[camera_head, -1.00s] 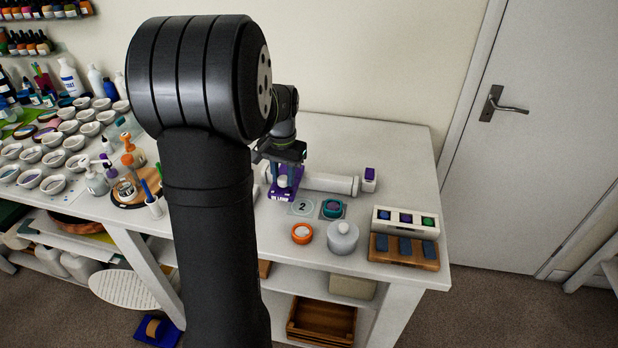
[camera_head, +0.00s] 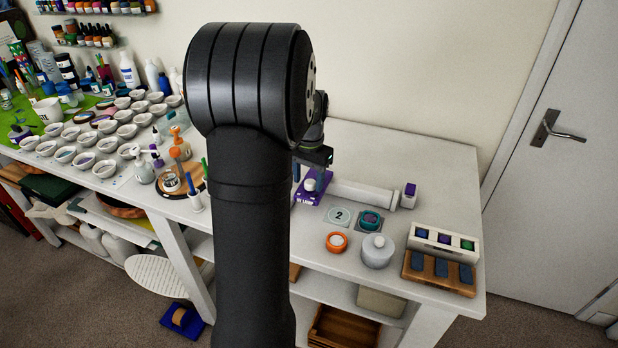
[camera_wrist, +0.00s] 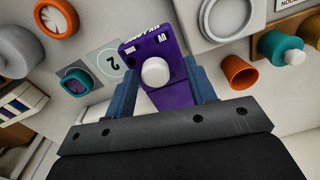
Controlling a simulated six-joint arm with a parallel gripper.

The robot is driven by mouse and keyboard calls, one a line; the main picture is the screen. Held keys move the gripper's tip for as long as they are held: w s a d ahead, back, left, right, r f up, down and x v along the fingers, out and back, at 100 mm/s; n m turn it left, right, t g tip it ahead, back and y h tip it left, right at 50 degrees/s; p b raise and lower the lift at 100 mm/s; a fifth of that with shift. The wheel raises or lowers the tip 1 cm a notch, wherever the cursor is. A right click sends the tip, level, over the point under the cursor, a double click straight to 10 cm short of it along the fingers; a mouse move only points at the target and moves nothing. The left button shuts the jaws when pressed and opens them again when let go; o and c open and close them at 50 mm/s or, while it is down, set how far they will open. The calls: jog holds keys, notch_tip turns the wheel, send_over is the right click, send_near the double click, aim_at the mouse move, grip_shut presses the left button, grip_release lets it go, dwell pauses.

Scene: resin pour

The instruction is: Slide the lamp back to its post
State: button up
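The purple lamp (camera_head: 312,188) with a white knob lies on the white table, left of a pale disc marked 2 (camera_head: 340,216). In the wrist view the lamp (camera_wrist: 170,93) shows between the two blue fingers of my gripper (camera_wrist: 162,64), with its lettered edge facing away from me. The fingers stand apart, one on each side of the knob. A pale wedge shows between the left finger and the lamp's lower body. I cannot tell whether the fingers press on it. In the head view my gripper (camera_head: 312,168) is partly hidden by my arm. I cannot identify the post.
A white cylinder (camera_head: 365,194) lies just right of the lamp. In front are a teal ring (camera_head: 370,219), an orange ring (camera_head: 337,242) and a lidded jar (camera_head: 378,251). A block with coloured buttons (camera_head: 443,241) stands right.

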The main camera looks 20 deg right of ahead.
notch_tip(320, 180, up, 17)
jog(key=shift+s+d+r, duration=0.15)
jog(key=shift+s+r, duration=0.05)
jog(key=shift+s, duration=0.05)
dwell(0.4)
notch_tip(320, 180, down, 18)
jog(key=shift+w+r, duration=0.15)
jog(key=shift+r, duration=0.1)
dwell(0.6)
jog(key=shift+r, duration=0.1)
dwell(1.5)
notch_tip(320, 180, up, 17)
jog(key=shift+r, duration=0.15)
dwell(0.4)
